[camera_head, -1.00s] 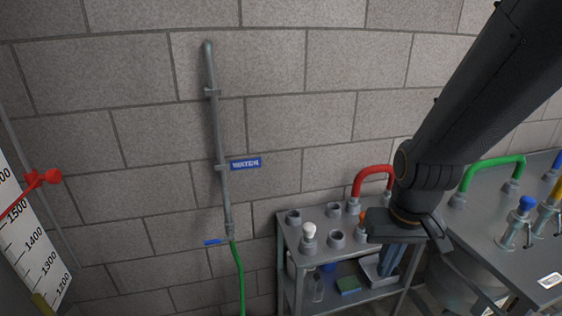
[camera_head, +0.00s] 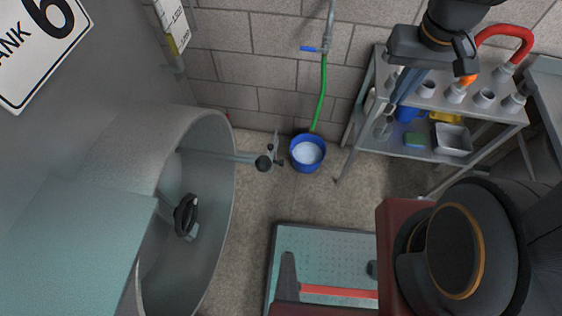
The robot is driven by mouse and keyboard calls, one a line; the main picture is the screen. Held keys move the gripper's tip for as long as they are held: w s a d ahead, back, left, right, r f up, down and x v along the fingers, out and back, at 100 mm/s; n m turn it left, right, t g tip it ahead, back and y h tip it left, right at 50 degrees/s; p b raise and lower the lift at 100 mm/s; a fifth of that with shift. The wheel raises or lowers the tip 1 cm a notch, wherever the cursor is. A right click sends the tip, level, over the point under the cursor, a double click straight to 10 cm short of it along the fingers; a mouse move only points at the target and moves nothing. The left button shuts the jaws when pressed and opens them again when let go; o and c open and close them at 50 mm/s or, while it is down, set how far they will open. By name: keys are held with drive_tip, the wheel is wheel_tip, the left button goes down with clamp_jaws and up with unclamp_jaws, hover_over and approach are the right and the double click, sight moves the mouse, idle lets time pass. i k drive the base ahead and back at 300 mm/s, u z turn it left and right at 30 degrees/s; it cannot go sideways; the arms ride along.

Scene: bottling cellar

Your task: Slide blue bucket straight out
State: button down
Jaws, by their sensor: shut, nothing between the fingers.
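The blue bucket (camera_head: 309,168) stands upright on the floor by the block wall, with pale, water-like contents showing inside its rim. A green hose (camera_head: 321,95) comes down from the wall pipe to just behind the bucket; I cannot tell whether its end touches the rim. My gripper (camera_head: 396,104) is at the upper right in front of the metal shelf, well above and to the right of the bucket and apart from it. Its fingers point down and are shut and empty.
A metal shelf cart (camera_head: 430,157) with fittings on top stands right of the bucket. A metal stub with a black knob (camera_head: 263,163) is close on its left. The big tank (camera_head: 66,180) with its round opening fills the left. A textured plate (camera_head: 325,240) lies nearer on the floor.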

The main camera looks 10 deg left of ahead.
sight(307, 151)
drive_tip(key=u, duration=0.35)
drive_tip(key=k, duration=0.9)
drive_tip(key=z, duration=1.05)
